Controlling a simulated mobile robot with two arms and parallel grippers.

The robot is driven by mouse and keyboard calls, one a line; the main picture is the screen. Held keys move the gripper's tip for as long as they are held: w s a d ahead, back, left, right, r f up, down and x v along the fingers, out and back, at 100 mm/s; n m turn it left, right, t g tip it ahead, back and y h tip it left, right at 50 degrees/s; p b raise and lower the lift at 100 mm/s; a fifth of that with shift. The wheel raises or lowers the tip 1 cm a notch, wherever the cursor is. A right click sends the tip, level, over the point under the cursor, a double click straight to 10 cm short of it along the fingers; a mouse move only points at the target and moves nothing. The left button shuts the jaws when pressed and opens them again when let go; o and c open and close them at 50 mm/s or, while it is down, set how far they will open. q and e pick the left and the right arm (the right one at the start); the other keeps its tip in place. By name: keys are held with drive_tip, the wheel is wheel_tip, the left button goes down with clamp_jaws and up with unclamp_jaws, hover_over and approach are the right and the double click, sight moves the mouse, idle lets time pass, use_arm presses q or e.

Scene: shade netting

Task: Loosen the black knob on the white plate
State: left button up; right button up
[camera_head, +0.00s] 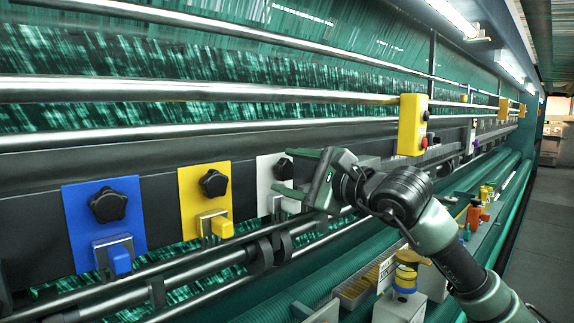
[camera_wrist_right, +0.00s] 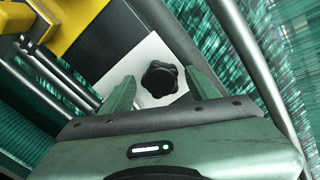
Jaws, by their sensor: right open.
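The white plate (camera_head: 264,176) is mounted on the dark rail of the machine, right of a yellow plate. Its black lobed knob (camera_head: 283,168) is partly hidden by my gripper in the head view. My right gripper (camera_head: 281,171) is open in front of the white plate, its fingers pointing at it. In the right wrist view the knob (camera_wrist_right: 159,79) sits between the two spread fingers (camera_wrist_right: 159,75), with a gap on each side and the white plate (camera_wrist_right: 150,50) behind. I cannot tell how deep the fingers reach around it. My left gripper is not in view.
A blue plate (camera_head: 76,220) and a yellow plate (camera_head: 190,187) with similar black knobs are to the left. A yellow control box (camera_head: 411,125) hangs to the right. Metal bars (camera_head: 180,275) run below the plates. A shelf of spools and small parts (camera_head: 405,275) lies lower right.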

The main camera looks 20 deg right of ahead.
drive_tip(key=shift+w, duration=0.3)
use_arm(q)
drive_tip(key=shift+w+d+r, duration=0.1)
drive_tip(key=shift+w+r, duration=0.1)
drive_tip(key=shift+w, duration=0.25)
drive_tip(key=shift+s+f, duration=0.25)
use_arm(e)
drive_tip(key=shift+a, duration=0.1)
clamp_jaws()
drive_tip(key=n, duration=0.3)
drive_tip(key=shift+n+b, duration=0.3)
drive_tip(key=shift+b, duration=0.05)
drive_tip(key=n, duration=0.4)
drive_tip(key=shift+r, duration=0.1)
drive_tip(key=n, duration=0.5)
use_arm(q)
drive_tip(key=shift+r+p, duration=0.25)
drive_tip(key=shift+p, duration=0.15)
use_arm(e)
drive_tip(key=n, duration=0.4)
drive_tip(key=shift+n, duration=0.3)
